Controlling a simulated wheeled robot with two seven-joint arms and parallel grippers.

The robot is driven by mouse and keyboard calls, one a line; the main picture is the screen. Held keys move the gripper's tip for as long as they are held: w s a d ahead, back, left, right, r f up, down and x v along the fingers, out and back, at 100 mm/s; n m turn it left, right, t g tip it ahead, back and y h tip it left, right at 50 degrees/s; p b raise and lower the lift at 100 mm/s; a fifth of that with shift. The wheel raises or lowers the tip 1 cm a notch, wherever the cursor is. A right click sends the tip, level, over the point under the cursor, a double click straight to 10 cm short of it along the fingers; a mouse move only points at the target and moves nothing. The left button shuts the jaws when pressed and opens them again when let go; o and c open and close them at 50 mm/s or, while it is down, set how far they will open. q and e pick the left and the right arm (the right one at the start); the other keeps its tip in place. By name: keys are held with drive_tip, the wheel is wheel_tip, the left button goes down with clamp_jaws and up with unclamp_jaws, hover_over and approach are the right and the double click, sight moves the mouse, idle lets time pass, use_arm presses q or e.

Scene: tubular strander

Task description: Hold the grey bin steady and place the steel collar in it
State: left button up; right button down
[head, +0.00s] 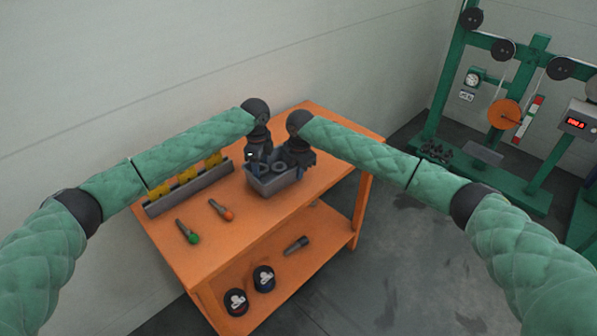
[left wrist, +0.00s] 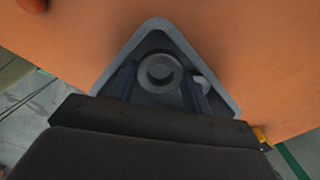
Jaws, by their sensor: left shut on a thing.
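The grey bin (head: 272,190) stands on the orange table. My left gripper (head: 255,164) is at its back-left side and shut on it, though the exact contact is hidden. In the left wrist view the bin (left wrist: 222,88) shows from above, with one corner pointing up. The steel collar (head: 280,167), a grey ring, is inside the bin; it also shows in the left wrist view (left wrist: 160,72). A small pale piece (left wrist: 201,82) lies beside it, partly hidden. My right gripper (head: 298,160) is at the bin's right side; its fingers are too small and dark to judge.
A grey rack with yellow parts (head: 187,188) stands at the table's left edge. A green-handled tool (head: 188,232) and an orange-handled tool (head: 222,210) lie in front. The lower shelf holds two dark round items (head: 250,290) and a dark cylinder (head: 296,245). A green machine (head: 500,120) stands right.

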use_arm(q)
drive_tip(key=shift+f, duration=0.1)
drive_tip(key=o, duration=1.2)
drive_tip(key=shift+r, duration=0.55)
use_arm(e)
drive_tip(key=shift+d, duration=0.1)
use_arm(q)
wheel_tip(320, 180, up, 11)
drive_tip(key=shift+f, duration=0.1)
use_arm(e)
drive_tip(key=c, duration=1.6)
unclamp_jaws()
